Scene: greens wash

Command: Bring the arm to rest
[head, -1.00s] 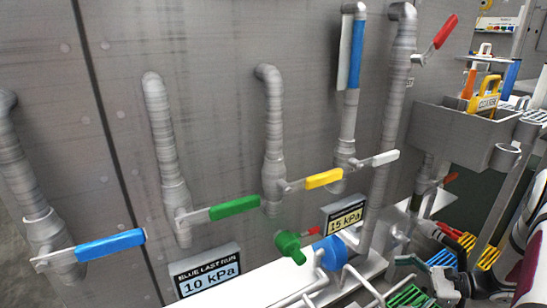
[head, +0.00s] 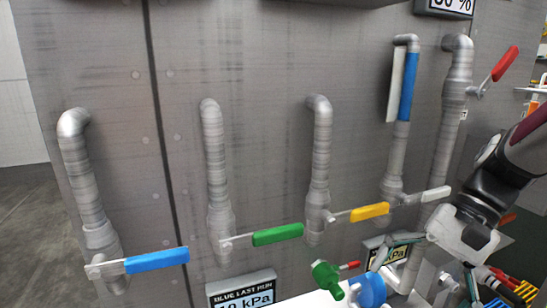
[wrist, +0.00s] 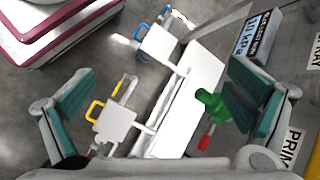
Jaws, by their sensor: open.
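My gripper (head: 432,265) is at the right of the head view, in front of the wall with the pipes and low beside the white lever. In the wrist view my gripper (wrist: 160,72) has its two teal-padded fingers spread wide. Nothing is between the pads. Beyond the fingers lie a white ledge (wrist: 197,85) and a green fitting (wrist: 209,103), which is nearer the right finger. I see no contact between the fingers and anything.
Blue (head: 157,260), green (head: 278,234), yellow (head: 370,212), white (head: 436,194) and red (head: 505,63) levers stick out from the wall pipes. A display (head: 241,290) is low on the wall. Open floor (head: 28,220) shows at far left.

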